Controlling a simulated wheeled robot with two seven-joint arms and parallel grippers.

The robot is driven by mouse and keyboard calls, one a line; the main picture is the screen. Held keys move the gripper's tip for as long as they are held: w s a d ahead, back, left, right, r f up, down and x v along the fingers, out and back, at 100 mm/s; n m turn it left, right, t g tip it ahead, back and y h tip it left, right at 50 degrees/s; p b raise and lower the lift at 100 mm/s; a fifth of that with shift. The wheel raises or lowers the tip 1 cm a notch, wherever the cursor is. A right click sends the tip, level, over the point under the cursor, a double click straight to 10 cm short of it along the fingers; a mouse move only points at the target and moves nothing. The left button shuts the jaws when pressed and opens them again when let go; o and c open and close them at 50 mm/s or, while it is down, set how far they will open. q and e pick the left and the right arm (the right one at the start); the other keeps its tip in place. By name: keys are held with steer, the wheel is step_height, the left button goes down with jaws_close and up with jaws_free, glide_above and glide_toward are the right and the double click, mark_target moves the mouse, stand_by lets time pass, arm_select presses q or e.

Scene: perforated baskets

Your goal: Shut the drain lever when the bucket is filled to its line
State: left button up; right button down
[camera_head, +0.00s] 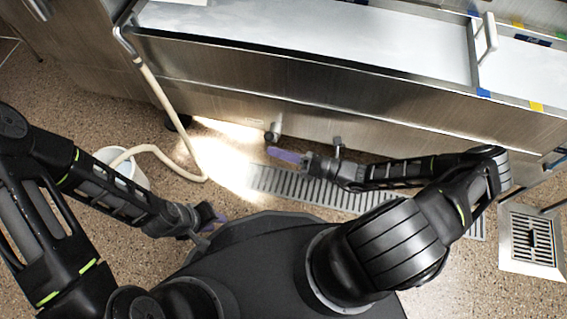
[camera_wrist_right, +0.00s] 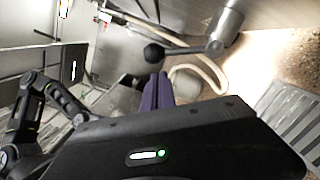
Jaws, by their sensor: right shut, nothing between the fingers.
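The white bucket (camera_head: 122,168) stands on the floor at the left, partly behind my left arm; its water level and line cannot be made out. A cream hose (camera_head: 152,85) runs from the steel unit down to it. In the right wrist view, the drain lever (camera_wrist_right: 185,50) is a metal rod with a black ball knob, joined to a metal cylinder. In the head view a short dark fitting (camera_head: 272,134) shows there. My right gripper (camera_head: 285,155) is shut and empty, its purple fingers (camera_wrist_right: 157,92) just short of the knob. My left gripper (camera_head: 212,217) is low near my base; its opening is unclear.
The long steel unit (camera_head: 300,90) with a raised rim crosses the back. A slotted floor grate (camera_head: 330,190) lies under my right arm, and a square drain (camera_head: 533,240) is at the right. A second stub (camera_head: 338,143) stands beside my right wrist.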

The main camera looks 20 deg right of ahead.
mark_target(273, 138)
steer(key=shift+w+d+r, duration=0.1)
steer(key=shift+w+r, duration=0.2)
steer(key=shift+w, duration=0.05)
steer(key=r+m+p, duration=0.1)
steer(key=w+d+r+m+p, duration=0.1)
steer(key=m+p, duration=0.1)
steer(key=shift+w, duration=0.3)
steer(key=shift+w+d, duration=0.25)
steer(key=shift+w, duration=0.05)
